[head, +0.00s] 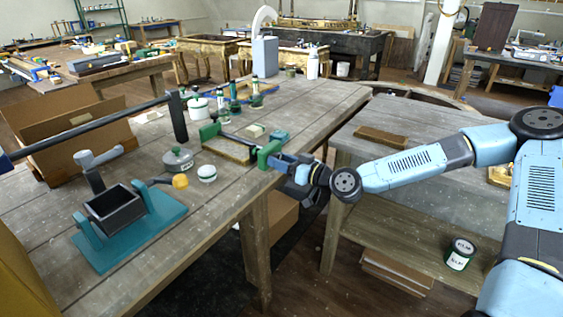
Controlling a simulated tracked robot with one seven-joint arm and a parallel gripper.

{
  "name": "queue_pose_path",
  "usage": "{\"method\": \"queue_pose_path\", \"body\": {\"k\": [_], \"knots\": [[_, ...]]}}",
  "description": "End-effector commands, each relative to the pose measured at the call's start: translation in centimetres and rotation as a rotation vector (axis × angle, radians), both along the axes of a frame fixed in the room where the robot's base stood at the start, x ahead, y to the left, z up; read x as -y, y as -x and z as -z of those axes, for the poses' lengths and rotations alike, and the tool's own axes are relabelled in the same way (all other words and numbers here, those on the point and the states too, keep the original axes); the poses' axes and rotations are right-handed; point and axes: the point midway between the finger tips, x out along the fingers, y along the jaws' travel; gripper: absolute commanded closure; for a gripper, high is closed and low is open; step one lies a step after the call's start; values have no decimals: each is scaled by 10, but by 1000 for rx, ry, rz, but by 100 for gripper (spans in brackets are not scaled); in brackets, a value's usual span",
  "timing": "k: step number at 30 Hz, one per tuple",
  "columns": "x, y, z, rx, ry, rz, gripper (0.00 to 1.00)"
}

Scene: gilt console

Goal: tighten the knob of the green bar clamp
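The green bar clamp (269,152) lies on the wooden workbench (215,210), near its right edge. One green jaw (209,132) is at its left end and another at its right end. A brown wooden piece lies between the jaws. My gripper (283,163) is at the right end of the clamp, close against the right jaw. The clamp's knob is not distinguishable; my gripper appears to cover that spot. Whether the fingers touch or enclose the knob is too small to tell.
A teal-based stand with a black box (114,207), a grey round tin (178,160) and a small white-and-green jar (207,173) stand left of the clamp. Green-capped bottles (255,92) stand behind. A lower side table (385,160) is right of the bench, beneath my arm.

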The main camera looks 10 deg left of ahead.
Motion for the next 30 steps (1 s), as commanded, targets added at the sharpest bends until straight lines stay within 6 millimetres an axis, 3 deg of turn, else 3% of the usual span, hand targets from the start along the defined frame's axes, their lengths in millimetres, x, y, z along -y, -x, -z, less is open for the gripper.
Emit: {"method": "queue_pose_path", "body": {"k": [10,17,30], "knots": [[0,0,0,0,0,1,88],[1,-1,0,-69,-29,2,88],[1,-2,1,-415,-173,5,88]]}}
